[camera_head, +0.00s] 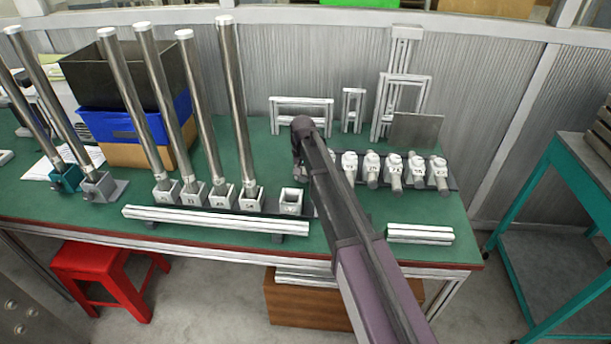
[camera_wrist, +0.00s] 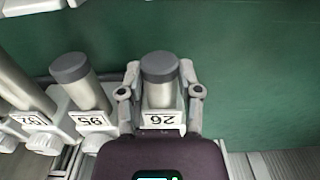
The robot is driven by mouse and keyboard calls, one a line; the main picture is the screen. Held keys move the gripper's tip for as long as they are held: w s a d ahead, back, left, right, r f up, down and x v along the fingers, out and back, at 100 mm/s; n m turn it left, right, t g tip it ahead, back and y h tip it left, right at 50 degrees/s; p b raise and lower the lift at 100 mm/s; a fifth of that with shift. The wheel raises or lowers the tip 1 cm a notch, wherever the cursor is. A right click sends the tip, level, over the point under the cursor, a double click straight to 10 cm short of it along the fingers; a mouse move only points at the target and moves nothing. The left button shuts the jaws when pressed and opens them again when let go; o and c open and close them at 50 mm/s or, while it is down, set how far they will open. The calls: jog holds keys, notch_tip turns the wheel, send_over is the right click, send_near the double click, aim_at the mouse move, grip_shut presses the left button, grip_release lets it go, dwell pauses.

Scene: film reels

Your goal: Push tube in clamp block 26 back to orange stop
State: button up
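In the wrist view, clamp block 26 (camera_wrist: 162,119) is at the centre with its number upside down. A grey-capped metal tube (camera_wrist: 160,68) sticks out of it. My gripper (camera_wrist: 160,92) is open, one finger on each side of this tube, with small gaps between fingertips and tube. In the head view my gripper (camera_head: 300,150) is low over the table at the left end of the clamp block row, and my arm hides block 26. No orange stop shows in either view.
Neighbouring clamp blocks with tubes (camera_wrist: 80,85) stand close beside block 26; the row (camera_head: 395,170) continues right in the head view. Tall tubes (camera_head: 235,110) stand upright in blocks to the left. An empty block (camera_head: 291,201) is near my arm. Green tabletop (camera_wrist: 255,80) is clear on block 26's other side.

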grip_shut()
jog(key=shift+w, duration=1.55)
jog(key=o, duration=0.8)
grip_release()
jog(key=shift+o, duration=0.2)
jog(key=shift+s, duration=0.1)
